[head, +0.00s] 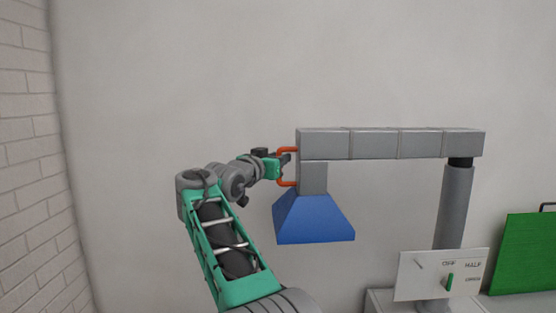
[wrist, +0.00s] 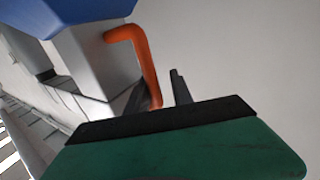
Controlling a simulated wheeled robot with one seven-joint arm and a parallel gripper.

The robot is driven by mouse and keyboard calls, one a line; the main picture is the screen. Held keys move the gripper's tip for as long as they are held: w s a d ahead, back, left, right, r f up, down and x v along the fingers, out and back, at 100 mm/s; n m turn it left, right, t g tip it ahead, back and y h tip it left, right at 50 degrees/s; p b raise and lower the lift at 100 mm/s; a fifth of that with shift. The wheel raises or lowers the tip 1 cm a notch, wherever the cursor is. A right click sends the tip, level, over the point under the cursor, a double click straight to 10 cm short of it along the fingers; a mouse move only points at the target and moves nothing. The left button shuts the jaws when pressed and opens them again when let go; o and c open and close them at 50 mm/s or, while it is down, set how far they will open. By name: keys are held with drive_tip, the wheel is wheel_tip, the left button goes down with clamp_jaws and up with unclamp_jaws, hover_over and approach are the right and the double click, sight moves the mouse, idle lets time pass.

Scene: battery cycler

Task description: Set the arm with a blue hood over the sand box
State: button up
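The grey segmented arm (head: 375,144) reaches left from the top of a post. The blue hood (head: 313,219) hangs under its left end; its edge also shows in the wrist view (wrist: 75,12). An orange handle (head: 288,184) is on the arm's left end face and shows large in the wrist view (wrist: 145,60). My gripper (head: 287,160) is at this handle. In the wrist view its dark fingers stand on either side of the handle's lower part, with a visible gap to the right finger, so it looks open around the handle. I cannot make out a sand box.
The grey post (head: 454,205) stands at the right. A white panel (head: 420,275) with a green lever and OFF, HALF and OPEN marks is in front of its base. A green case (head: 525,255) is at far right.

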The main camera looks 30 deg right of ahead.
drive_tip(key=shift+o, duration=0.8)
drive_tip(key=shift+s, duration=0.1)
drive_tip(key=shift+s+a+f+b, duration=0.15)
drive_tip(key=shift+a+b, duration=0.1)
drive_tip(key=shift+b, duration=0.05)
drive_tip(key=b+v, duration=0.2)
drive_tip(key=v, duration=0.5)
drive_tip(key=shift+b, duration=0.35)
drive_tip(key=shift+a, duration=0.15)
